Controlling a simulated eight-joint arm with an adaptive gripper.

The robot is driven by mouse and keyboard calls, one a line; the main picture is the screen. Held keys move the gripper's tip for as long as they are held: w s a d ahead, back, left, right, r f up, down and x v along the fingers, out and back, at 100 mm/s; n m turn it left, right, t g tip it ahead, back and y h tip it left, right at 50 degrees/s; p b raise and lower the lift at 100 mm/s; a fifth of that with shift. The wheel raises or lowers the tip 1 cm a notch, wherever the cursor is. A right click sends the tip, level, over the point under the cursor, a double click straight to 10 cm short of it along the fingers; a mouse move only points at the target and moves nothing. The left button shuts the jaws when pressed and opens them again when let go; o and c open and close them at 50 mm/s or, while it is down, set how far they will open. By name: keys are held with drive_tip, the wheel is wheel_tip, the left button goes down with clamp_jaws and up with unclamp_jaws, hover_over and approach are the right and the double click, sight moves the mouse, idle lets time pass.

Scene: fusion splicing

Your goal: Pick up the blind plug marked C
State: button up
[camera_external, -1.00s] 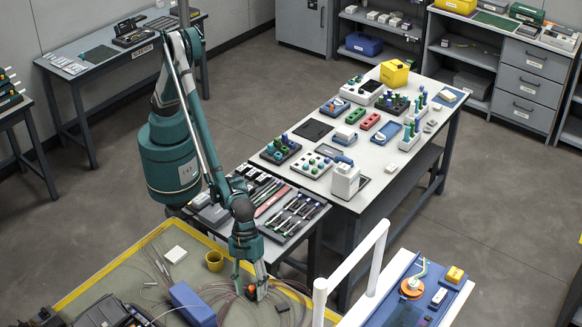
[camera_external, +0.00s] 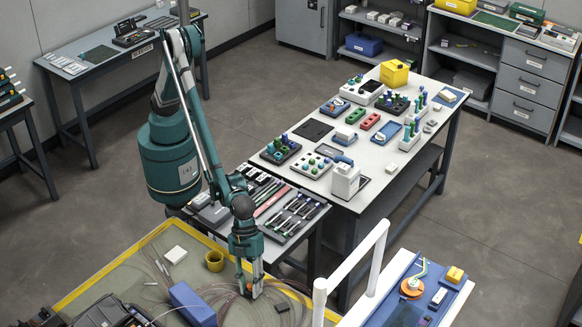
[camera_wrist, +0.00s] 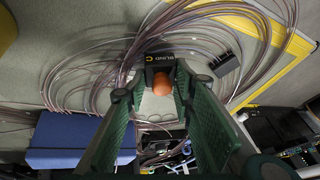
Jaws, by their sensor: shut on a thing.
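The blind plug (camera_wrist: 160,62) is a black block lettered "BLIND" and "C", with a rounded orange part (camera_wrist: 163,85) on it. In the wrist view it sits between the fingertips of my gripper (camera_wrist: 160,72), which are shut on it. In the external view my gripper (camera_external: 249,286) points down low over the greenish mat, and a bit of orange shows at its tips. I cannot tell how far the plug is above the mat. Thin coiled tubes or fibres (camera_wrist: 75,70) loop around and behind it.
A small black part (camera_wrist: 223,64) lies near the coils. A white rail (camera_external: 350,262) stands to the right.

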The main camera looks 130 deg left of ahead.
sight(249, 285)
wheel_tip(249, 285, up, 9)
drive_tip(key=shift+f+p, duration=0.1)
drive_tip(key=shift+p, duration=0.5)
idle(0.4)
